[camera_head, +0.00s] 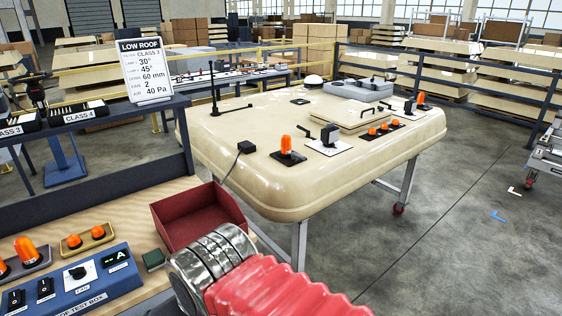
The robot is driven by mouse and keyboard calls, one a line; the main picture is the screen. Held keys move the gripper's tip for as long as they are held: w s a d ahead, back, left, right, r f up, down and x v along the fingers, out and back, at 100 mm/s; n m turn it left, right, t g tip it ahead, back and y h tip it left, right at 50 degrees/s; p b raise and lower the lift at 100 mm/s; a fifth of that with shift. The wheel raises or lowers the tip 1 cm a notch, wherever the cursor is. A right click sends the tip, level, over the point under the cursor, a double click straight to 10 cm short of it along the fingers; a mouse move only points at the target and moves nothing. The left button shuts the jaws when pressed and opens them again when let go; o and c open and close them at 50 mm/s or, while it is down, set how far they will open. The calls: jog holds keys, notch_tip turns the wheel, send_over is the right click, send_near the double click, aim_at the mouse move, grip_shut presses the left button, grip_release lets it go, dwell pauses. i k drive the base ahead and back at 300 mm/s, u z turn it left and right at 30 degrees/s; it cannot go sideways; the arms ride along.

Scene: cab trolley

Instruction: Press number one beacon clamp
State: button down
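A cream cab roof panel (230,155) lies on a wheeled trolley. An orange beacon (286,145) stands on a dark base near its front edge. Right of it is a white plate with a black lever-like part (329,137). A black strip with several small orange lights (383,129) follows, then a second orange beacon (421,99) near the right corner. No number is readable beside either beacon, so I cannot tell which clamp is number one. My arm, with red bellows and a metal ring, shows at the bottom. My gripper's fingers are not seen.
A bench holds an empty dark red tray (192,217), a blue roof test box (78,281) and orange lamps (88,238). A sign reading LOW ROOF, CLASS 3 (144,74) stands on a dark shelf. Grey floor (450,235) is open right of the trolley.

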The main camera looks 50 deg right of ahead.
aim_at(294, 156)
jog(key=z, duration=0.05)
jog(key=i, duration=1)
jog(key=u, duration=0.1)
